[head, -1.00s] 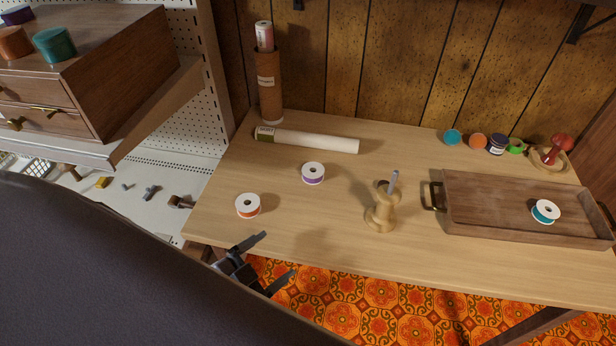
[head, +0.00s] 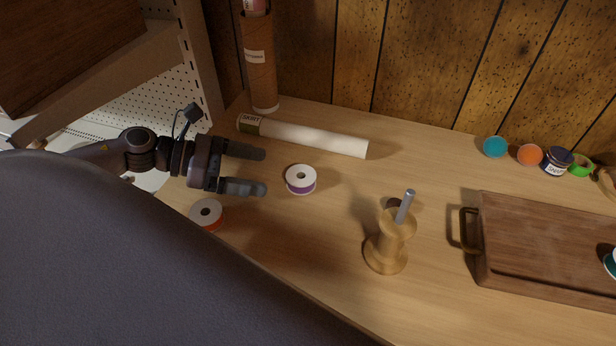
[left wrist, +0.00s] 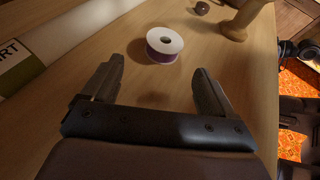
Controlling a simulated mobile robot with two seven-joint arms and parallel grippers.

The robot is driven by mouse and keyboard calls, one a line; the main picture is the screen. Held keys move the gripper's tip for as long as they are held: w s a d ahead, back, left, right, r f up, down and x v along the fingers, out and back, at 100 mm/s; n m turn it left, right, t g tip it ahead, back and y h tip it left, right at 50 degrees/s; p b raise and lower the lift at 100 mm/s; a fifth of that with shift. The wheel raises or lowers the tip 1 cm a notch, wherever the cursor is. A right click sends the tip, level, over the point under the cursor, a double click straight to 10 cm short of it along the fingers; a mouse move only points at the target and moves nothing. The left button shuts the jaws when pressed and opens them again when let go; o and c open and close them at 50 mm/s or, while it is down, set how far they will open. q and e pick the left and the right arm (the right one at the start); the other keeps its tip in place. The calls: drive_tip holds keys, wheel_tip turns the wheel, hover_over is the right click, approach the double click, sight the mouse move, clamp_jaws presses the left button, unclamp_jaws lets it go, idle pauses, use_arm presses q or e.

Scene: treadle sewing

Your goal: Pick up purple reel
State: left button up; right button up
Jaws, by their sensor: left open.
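The purple reel (head: 301,180) has a white top and a purple band and stands upright on the wooden table. My right gripper is not seen in the head view.
An orange reel (head: 206,214) stands below my left gripper. A white paper roll (head: 310,137) lies behind the purple reel. A wooden spool stand (head: 385,255) with a grey pin is to its right. A wooden tray (head: 483,279) sits further right.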

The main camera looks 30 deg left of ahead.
sight(289, 176)
use_arm(q)
drive_tip(key=shift+w+a+f, duration=0.1)
drive_tip(key=shift+w+f, duration=0.05)
drive_tip(key=shift+f, duration=0.05)
drive_tip(key=shift+w+d+m, duration=0.15)
drive_tip(key=shift+d+m, duration=0.05)
drive_tip(key=shift+m, duration=0.1)
drive_tip(key=shift+w+d+f+b, duration=0.2)
drive_tip(key=shift+w+d+b, duration=0.25)
drive_tip(key=shift+d, duration=0.5)
drive_tip(key=shift+w+d+f+b, duration=0.2)
drive_tip(key=shift+w+d, duration=0.35)
drive_tip(key=shift+d, duration=0.4)
drive_tip(key=shift+x, duration=1.1)
drive_tip(key=c, duration=1.1)
